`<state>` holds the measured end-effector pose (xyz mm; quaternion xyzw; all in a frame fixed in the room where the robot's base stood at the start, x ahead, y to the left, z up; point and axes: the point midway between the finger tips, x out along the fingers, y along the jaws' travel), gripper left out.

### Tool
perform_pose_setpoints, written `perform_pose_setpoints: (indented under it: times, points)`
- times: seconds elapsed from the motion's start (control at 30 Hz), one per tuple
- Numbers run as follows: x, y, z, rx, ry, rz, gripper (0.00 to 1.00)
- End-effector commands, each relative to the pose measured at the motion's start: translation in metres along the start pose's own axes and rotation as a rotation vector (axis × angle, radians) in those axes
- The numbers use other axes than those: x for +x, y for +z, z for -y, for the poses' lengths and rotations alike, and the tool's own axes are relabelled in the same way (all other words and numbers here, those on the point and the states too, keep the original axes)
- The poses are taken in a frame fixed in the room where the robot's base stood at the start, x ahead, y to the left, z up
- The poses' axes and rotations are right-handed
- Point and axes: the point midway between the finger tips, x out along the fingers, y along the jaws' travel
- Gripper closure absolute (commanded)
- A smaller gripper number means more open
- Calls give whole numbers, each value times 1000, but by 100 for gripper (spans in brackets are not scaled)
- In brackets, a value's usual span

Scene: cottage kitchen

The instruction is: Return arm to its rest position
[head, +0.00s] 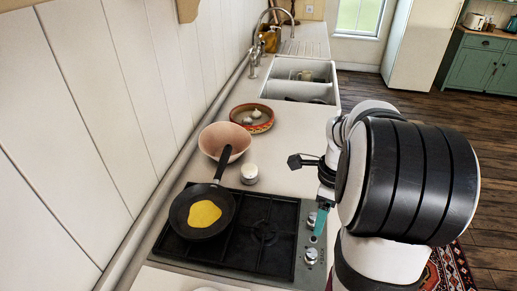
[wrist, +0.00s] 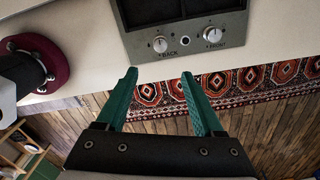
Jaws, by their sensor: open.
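My gripper shows in the wrist view (wrist: 158,76) with its two teal fingers spread apart and nothing between them. It points toward the front edge of the counter and the hob's knobs, with the patterned rug and floor beyond. In the head view, a teal finger of my gripper (head: 321,219) shows beside the hob's right edge, near the knobs. The rest of the gripper is mostly hidden by my arm, which is bent at the right of that view.
The hob (head: 264,233) holds a black frying pan (head: 187,222) with a yellow food (head: 204,213) in it. A pinkish bowl (head: 213,137), a small white jar (head: 249,174) and a patterned dish (head: 240,115) stand behind. The sink (head: 305,68) lies farther back. Counter (head: 285,180) beside the jar is clear.

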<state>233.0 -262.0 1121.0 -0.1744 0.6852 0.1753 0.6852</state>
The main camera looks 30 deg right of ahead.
Motion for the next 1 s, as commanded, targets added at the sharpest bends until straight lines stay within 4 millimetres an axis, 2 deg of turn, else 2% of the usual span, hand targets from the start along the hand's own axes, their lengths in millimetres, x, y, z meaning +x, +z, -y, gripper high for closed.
perform_pose_setpoints:
  times: [0.07,0.13,0.17,0.2,0.27,0.3,0.4,0.5,0.6,1.0]
  points:
    - [-6,11,-12,-83,0,6,31]
    - [-19,37,-46,-316,3,20,31]
    - [-26,50,-68,-459,5,30,31]
    - [-34,65,-102,-676,8,44,31]
    - [-42,78,-155,-1012,15,71,31]
    - [-45,80,-190,-1235,18,90,31]
    - [-44,71,-260,-1723,23,139,31]
    - [-39,56,-298,-2037,24,177,31]
    - [-37,50,-310,-2150,24,193,31]
    - [-37,50,-310,-2150,24,193,31]
